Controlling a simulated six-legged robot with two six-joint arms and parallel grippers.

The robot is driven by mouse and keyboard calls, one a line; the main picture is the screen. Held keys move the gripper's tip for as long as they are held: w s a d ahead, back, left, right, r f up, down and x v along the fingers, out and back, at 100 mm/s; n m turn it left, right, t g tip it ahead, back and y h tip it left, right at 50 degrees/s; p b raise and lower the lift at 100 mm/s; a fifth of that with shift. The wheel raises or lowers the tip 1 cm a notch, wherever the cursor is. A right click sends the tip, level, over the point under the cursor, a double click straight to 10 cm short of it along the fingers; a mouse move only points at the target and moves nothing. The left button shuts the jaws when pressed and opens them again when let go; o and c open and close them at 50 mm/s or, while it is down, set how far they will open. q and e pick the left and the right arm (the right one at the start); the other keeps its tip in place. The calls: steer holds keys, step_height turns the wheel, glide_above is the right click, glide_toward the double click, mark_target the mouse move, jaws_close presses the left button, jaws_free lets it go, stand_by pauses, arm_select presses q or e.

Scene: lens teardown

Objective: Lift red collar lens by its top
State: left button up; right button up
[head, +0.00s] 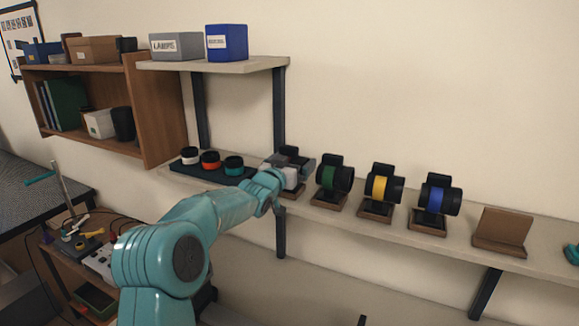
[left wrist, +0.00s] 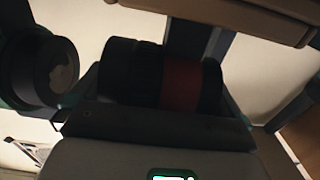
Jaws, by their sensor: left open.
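The red collar lens (left wrist: 181,84) shows in the left wrist view as a dark barrel lying sideways with a dull red band. In the head view it is mostly hidden behind my left gripper (head: 294,170); a black part (head: 292,152) shows above the gripper. My left gripper is open, close to this lens at the left end of the row of stands. The wrist view is dark, and I cannot tell whether the fingers touch the lens.
Lenses with green (head: 331,177), yellow (head: 380,186) and blue (head: 434,194) collars stand to the right on wooden stands. An empty stand (head: 502,232) follows. A dark tray (head: 213,173) with short ringed pieces lies left. An upper shelf (head: 220,67) is above.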

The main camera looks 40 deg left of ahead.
arm_select(q)
steer(key=shift+w+f, duration=0.1)
steer(key=shift+w, duration=0.05)
steer(key=c, duration=1)
